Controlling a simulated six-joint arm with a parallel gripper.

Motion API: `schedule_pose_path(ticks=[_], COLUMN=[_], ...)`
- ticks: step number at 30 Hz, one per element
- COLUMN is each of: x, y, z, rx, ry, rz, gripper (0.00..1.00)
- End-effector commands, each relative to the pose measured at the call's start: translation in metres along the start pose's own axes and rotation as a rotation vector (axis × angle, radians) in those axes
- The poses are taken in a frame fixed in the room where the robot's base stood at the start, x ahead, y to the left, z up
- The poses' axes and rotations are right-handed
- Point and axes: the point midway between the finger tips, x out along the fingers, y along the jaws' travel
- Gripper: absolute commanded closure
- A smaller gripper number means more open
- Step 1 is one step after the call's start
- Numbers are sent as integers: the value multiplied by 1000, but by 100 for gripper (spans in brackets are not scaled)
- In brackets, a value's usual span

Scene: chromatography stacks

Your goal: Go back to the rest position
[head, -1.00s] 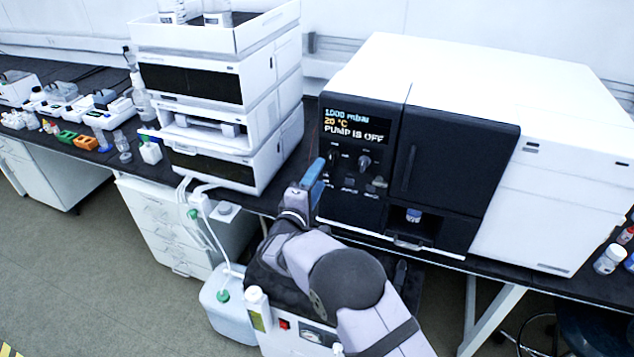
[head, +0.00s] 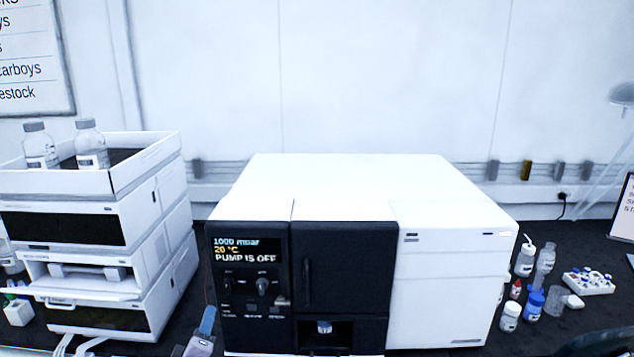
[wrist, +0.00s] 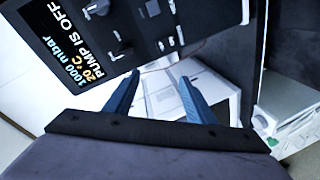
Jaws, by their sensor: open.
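My gripper (wrist: 158,95) shows in the wrist view with its two blue fingers apart and nothing between them. In the head view only the tip of my gripper (head: 207,320) shows at the lower edge, just left of the white and black instrument (head: 350,185). The instrument's panel (head: 250,280) reads 1000 mbar, 20 °C and PUMP IS OFF. The same panel (wrist: 100,30) fills the upper left of the wrist view, close to my fingers but seemingly apart from them.
A chromatography stack (head: 95,235) stands to the left, with two bottles (head: 90,145) in its top tray. Several small bottles (head: 533,303) and a white rack (head: 588,282) lie to the right of the instrument. A narrow strip of dark bench separates stack and instrument.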

Motion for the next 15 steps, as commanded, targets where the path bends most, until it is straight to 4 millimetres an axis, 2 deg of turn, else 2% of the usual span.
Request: schedule_pose_path(ticks=[4,7,9,12,14,15], x=[-11,-37,-62,-104,-133,-154], y=[-66,-124,-162,-206,-225,-234], z=[-10,3,21,54,76,90], rx=[265,392,454,505,523,529], ry=[32,-24,-100,-241,-342,-414], rz=[-260,-476,-619,-791,-883,-939], gripper=[50,50,50,50,50,50])
